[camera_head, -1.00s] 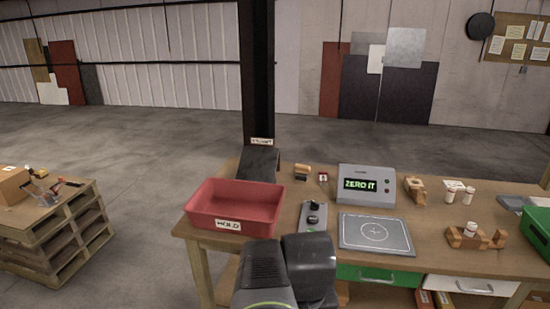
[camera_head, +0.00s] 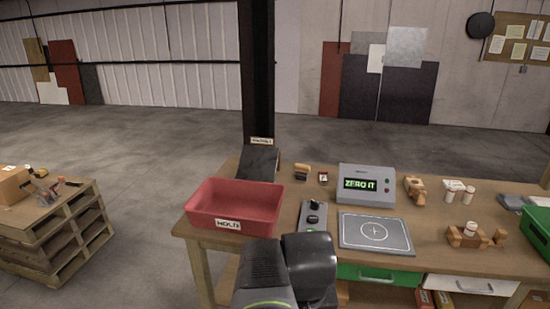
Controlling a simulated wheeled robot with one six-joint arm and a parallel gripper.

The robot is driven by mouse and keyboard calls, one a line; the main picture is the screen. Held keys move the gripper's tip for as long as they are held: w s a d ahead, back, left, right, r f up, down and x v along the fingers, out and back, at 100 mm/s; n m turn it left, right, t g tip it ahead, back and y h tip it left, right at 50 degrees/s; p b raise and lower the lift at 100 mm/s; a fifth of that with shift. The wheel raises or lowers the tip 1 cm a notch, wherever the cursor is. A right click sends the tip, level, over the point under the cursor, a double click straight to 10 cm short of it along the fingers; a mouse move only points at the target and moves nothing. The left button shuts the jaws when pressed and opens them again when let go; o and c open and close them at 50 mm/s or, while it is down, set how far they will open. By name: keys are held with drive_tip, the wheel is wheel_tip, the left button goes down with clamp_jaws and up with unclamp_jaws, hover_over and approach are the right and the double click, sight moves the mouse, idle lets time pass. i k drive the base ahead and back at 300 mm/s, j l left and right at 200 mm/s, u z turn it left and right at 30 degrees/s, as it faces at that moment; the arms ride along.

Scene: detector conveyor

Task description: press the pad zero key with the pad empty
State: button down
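The pad (camera_head: 390,242) is a flat grey square plate with a white circle and cross, lying on the bench right of centre. Nothing lies on it. Behind it stands a grey display box (camera_head: 350,172) with a green lit screen reading "ZERO IT" and small red and green buttons on its right side. Left of the pad is a grey control plate (camera_head: 305,222) with dark knobs or keys on it; its near end is hidden by my arm. I cannot read which key is which. My arm shows at the bottom centre, but its fingertips do not show.
A red tray (camera_head: 202,205) labelled "HOLD" sits on the bench's left end, before a dark post (camera_head: 257,80). Wooden blocks and white bottles stand right of the display, with a green bin (camera_head: 537,232) at the right edge. A pallet stack (camera_head: 50,235) stands left.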

sight(312, 219)
drive_tip(key=i+z, duration=0.95)
